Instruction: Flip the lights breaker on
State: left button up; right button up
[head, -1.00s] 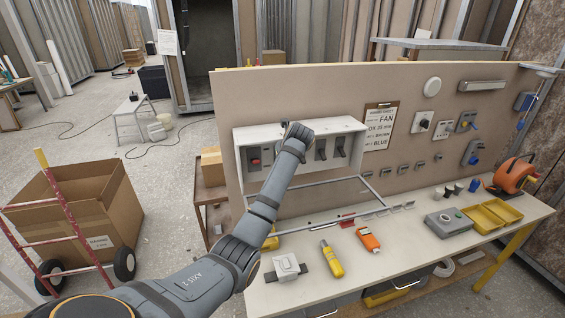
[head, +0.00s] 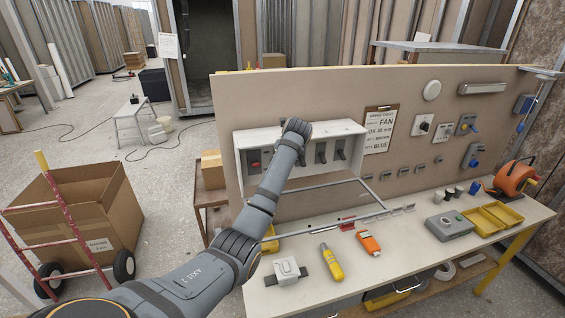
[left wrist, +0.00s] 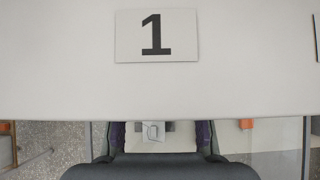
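The white breaker box (head: 350,128) is mounted on the beige board. It holds a grey unit with a red part (head: 254,161) at its left end and dark levers (head: 321,152) right of my arm. My arm hides the middle units, and I cannot read which breaker is for the lights. My left wrist (head: 297,128) is in front of the box; its fingers are hidden there. In the left wrist view, the left gripper (left wrist: 160,130) has its purple-padded fingers apart, with nothing held between them. A white surface with a "1" label (left wrist: 156,36) fills the upper part. My right gripper is not visible.
The workbench (head: 300,299) below carries a yellow tool (head: 331,262), an orange device (head: 368,242), a white fitting (head: 286,269) and a yellow tray (head: 485,221). A clipboard (head: 380,131) hangs right of the box. A cardboard box (head: 85,220) and red trolley stand left.

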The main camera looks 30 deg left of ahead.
pick_arm(q)
jog(key=v, duration=1.2)
jog(key=shift+d, duration=0.1)
